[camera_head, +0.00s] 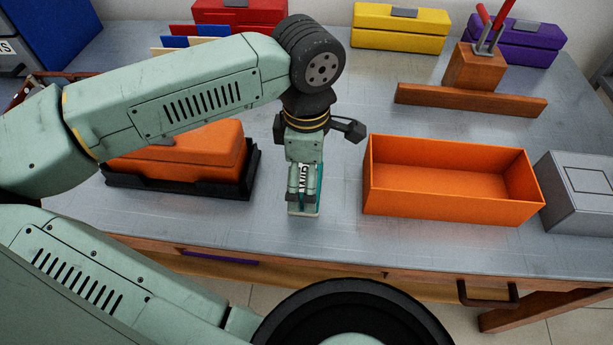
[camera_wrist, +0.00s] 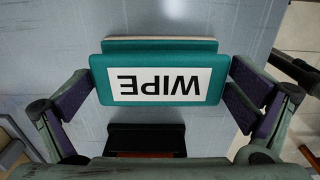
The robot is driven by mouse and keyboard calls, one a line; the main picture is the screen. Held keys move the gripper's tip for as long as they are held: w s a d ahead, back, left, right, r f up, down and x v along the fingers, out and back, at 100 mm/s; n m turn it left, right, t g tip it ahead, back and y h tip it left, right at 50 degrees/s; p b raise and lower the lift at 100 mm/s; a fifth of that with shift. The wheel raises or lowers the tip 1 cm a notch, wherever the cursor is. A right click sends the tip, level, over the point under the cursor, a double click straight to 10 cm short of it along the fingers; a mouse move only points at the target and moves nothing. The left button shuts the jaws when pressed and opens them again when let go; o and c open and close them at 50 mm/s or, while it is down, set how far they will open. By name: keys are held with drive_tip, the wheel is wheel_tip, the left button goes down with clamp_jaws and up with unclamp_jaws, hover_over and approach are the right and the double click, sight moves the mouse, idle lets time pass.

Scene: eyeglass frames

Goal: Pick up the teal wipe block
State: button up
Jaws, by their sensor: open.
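The teal wipe block (camera_wrist: 160,48) stands on the grey table, with a white label reading WIPE that shows upside down in the wrist view. In the head view the block (camera_head: 319,187) is mostly hidden behind my gripper (camera_head: 304,196). In the wrist view my gripper (camera_wrist: 160,97) is open, with one finger beyond each short end of the block.
An open orange bin (camera_head: 450,205) stands right of the block. An orange case (camera_head: 180,147) in a black tray (camera_head: 190,190) stands left. A grey box (camera_head: 583,200) is at the far right.

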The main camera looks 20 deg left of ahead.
drive_tip(key=shift+f, duration=0.2)
drive_tip(key=shift+c, duration=0.6)
drive_tip(key=c, duration=0.8)
drive_tip(key=shift+r, duration=0.1)
wheel_tip(320, 180, up, 10)
drive_tip(key=shift+f+b, duration=0.1)
drive_tip(key=shift+b, duration=0.45)
